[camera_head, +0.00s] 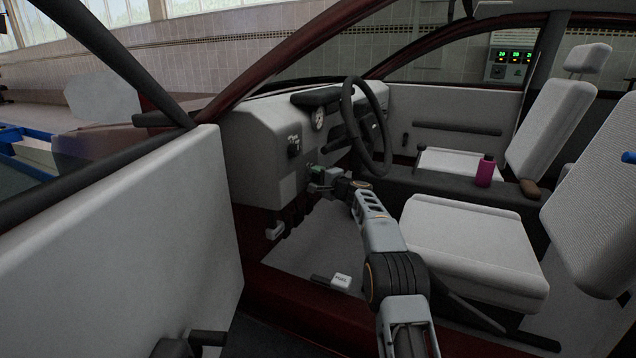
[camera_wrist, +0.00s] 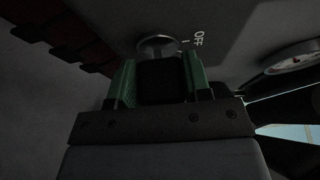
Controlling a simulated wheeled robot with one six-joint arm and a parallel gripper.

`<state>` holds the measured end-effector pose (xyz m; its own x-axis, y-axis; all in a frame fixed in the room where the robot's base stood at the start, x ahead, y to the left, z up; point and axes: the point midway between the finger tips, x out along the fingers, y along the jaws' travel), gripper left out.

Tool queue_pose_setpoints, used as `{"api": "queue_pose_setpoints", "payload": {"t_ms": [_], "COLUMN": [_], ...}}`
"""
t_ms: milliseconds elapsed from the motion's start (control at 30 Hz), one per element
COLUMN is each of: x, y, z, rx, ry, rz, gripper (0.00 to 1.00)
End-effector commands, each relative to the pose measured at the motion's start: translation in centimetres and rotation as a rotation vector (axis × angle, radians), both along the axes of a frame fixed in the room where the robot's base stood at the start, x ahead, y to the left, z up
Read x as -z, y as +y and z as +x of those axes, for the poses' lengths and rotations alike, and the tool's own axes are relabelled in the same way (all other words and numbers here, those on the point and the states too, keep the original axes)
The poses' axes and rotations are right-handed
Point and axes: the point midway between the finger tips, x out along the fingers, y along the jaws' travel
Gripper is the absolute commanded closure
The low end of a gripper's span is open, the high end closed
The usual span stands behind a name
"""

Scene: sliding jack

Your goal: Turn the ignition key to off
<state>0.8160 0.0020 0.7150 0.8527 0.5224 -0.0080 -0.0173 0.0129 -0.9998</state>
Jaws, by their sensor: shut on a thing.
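My gripper (camera_head: 316,173) reaches through the open door side to the dashboard, below and left of the steering wheel. In the wrist view, its green fingers (camera_wrist: 160,72) stand on either side of the dark head of the ignition key (camera_wrist: 160,82) and are shut on it. The round metal ignition lock (camera_wrist: 158,44) shows just beyond the key. A white OFF label (camera_wrist: 199,38) is on the panel to the right of the lock. The key's exact angle is hard to tell in the dark picture. In the head view, my gripper hides the key.
The steering wheel (camera_head: 381,128) and a round gauge (camera_head: 319,119) are above my gripper. The front seat cushion (camera_head: 475,245) lies right of my arm. A pedal (camera_head: 276,230) is below the dashboard. A magenta bottle (camera_head: 485,172) stands between the seats.

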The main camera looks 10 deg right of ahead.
Motion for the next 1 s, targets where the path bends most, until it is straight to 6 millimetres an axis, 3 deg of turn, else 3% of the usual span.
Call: {"api": "queue_pose_setpoints", "payload": {"t_ms": [600,633,867,1000], "x": [0.1,0.1,0.07,0.04], "y": [0.04,0.04,-0.01,-0.04], "z": [0.0,0.0,0.0,0.0], "rx": [-0.002,-0.002,-0.001,0.0], "ry": [-0.029,-0.029,-0.029,-0.029], "rz": [-0.023,-0.023,-0.022,-0.022], "gripper": [0.79,0.52,0.3,0.3]}}
